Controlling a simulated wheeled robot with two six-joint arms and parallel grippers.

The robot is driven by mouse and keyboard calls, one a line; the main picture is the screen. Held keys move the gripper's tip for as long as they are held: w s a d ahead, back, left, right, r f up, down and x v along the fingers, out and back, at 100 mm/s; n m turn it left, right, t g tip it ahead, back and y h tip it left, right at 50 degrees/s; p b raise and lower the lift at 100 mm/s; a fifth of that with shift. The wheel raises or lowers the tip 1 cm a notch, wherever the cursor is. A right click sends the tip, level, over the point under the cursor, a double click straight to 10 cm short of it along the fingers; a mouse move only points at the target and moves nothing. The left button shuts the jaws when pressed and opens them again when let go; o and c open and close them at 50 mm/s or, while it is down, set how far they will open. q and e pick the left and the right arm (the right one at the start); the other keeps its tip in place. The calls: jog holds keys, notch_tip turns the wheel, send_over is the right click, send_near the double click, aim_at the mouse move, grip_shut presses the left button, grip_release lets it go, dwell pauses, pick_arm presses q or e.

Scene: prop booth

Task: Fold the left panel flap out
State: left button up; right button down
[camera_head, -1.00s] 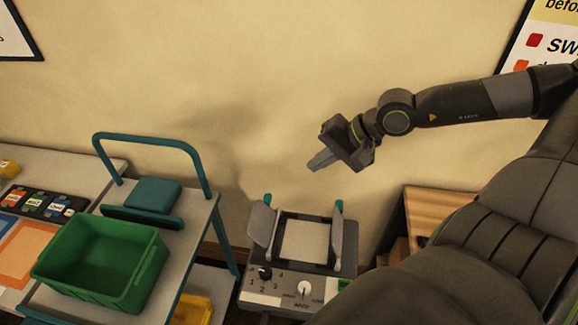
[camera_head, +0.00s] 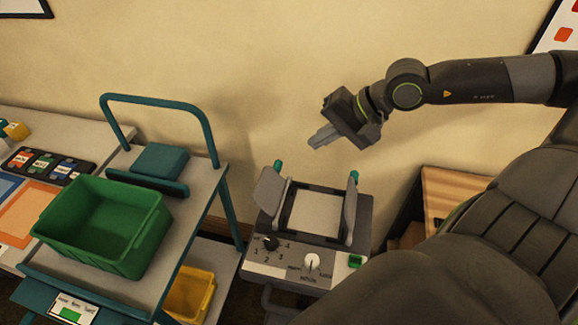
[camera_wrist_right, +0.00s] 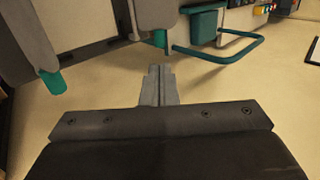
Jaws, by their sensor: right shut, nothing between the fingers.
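The grey device (camera_head: 365,228) stands low in the middle of the head view, with a pale panel (camera_head: 315,213) between two upright grey flaps. The left flap (camera_head: 270,191) leans slightly outward to the left and has a teal tip. The right flap (camera_head: 350,212) stands nearly upright, also with a teal tip. In the right wrist view the left flap (camera_wrist_right: 155,14) is at the top and the right flap (camera_wrist_right: 24,45) at upper left. My right gripper (camera_head: 318,141) is shut and empty, above and behind the device, apart from both flaps. It also shows in the wrist view (camera_wrist_right: 157,80). My left gripper is out of view.
A cart (camera_head: 190,225) with a teal handle and a green bin (camera_head: 105,225) stands left of the device. A yellow bin (camera_head: 190,296) is on its lower shelf. A wooden crate (camera_head: 452,195) is at the right. The wall is close behind my right gripper.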

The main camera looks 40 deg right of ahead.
aim_at(281, 164)
jog(key=shift+b+x, duration=1.45)
jog(key=shift+x, duration=3.5)
jog(key=shift+d, duration=0.15)
